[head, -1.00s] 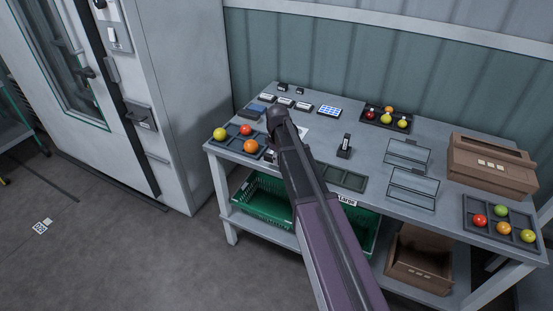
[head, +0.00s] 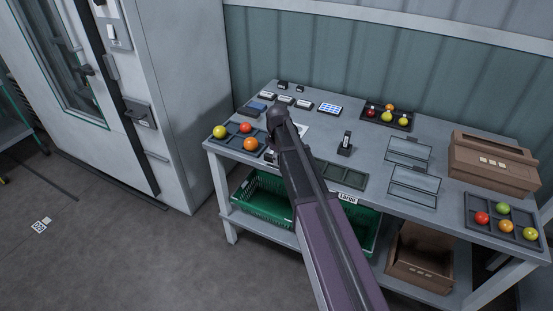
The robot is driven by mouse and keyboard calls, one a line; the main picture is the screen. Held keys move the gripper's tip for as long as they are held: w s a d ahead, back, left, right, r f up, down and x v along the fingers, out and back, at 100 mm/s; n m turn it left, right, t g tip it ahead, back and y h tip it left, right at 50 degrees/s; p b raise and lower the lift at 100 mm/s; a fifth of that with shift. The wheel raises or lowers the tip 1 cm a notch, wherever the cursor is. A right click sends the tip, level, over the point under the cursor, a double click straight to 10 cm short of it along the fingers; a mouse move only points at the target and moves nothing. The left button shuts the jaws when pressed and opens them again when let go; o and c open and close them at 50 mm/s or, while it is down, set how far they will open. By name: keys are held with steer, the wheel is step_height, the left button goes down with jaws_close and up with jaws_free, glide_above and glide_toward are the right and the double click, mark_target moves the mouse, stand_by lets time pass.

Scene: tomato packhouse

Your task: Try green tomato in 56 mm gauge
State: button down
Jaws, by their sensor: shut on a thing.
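My arm (head: 318,215) reaches up over the table, its dark upper end above the left part. My gripper is hidden behind the arm, so I see neither its fingers nor anything in them. A green tomato (head: 502,208) lies in the right tray, apart from my arm. Yellow-green tomatoes (head: 387,120) lie in the back tray. No gauge can be read as 56 mm. A small dark stand with a pale label (head: 345,144) is right of my arm; small labelled blocks (head: 285,100) sit at the back left.
The left tray (head: 233,153) holds yellow, red and orange tomatoes. A dark divided tray (head: 342,174) is at the front edge. Clear stands (head: 415,185) and a brown box (head: 492,178) are to the right. A green crate (head: 262,206) sits on the shelf below. A tall cabinet stands left.

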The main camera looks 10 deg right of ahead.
steer(key=shift+f+b, duration=0.65)
stand_by(0.5)
steer(key=shift+r, duration=0.15)
stand_by(1.1)
steer(key=shift+r+p, duration=3.75)
steer(key=shift+p, duration=0.2)
